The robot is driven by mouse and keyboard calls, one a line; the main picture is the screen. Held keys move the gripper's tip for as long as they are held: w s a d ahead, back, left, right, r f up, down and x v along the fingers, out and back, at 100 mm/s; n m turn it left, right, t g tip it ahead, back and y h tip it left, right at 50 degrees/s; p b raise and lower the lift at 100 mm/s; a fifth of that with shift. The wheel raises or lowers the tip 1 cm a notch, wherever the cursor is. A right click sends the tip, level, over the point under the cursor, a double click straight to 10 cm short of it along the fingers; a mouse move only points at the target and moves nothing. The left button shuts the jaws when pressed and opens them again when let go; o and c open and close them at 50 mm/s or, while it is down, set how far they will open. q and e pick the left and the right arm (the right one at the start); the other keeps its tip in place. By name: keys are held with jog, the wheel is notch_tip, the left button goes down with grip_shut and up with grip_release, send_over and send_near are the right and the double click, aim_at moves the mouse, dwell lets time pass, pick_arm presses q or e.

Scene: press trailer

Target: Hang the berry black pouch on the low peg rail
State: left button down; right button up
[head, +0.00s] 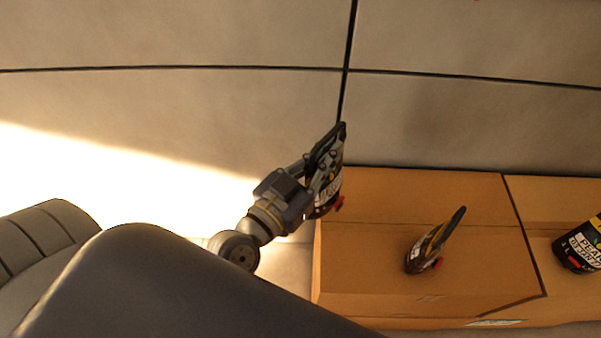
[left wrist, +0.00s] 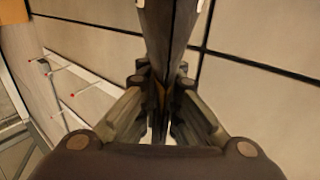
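My left gripper (head: 318,172) is shut on a black pouch (head: 326,200) with a white label and a red spout, held up at the left end of the cardboard boxes. The label is too small and covered to read, so I cannot tell its flavour. In the left wrist view the pouch (left wrist: 168,35) stands edge-on between the fingers (left wrist: 160,100). A pale peg rail (left wrist: 90,72) with several red-tipped pegs runs along the wall at the left of that view. I cannot tell whether it is the low rail. My right gripper is out of view.
Another black pouch (head: 432,245) with yellow markings stands on the near cardboard box (head: 365,270). A panelled wall (head: 200,110) stands behind; the space left of the boxes looks clear.

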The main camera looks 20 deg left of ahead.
pick_arm(q)
jog(key=w+d+r+m+g+h+p, duration=0.35)
jog(key=d+r, duration=0.25)
jog(key=r, duration=0.2)
jog(key=w+d+r+m+g+h+p, duration=0.25)
jog(key=d+r+m+h, duration=0.2)
jog(key=r, duration=0.35)
jog(key=w+d+r+m+g+h+p, duration=0.2)
jog(key=d+r+m+g+h+p, duration=0.15)
jog(key=d+r, duration=0.4)
jog(key=shift+n+g+h, duration=0.35)
jog(key=shift+g, duration=0.1)
jog(key=w+a, duration=0.1)
jog(key=w+a+b, duration=0.1)
jog(key=w, duration=0.2)
jog(key=shift+w+a+b, duration=0.3)
jog(key=shift+a, duration=0.1)
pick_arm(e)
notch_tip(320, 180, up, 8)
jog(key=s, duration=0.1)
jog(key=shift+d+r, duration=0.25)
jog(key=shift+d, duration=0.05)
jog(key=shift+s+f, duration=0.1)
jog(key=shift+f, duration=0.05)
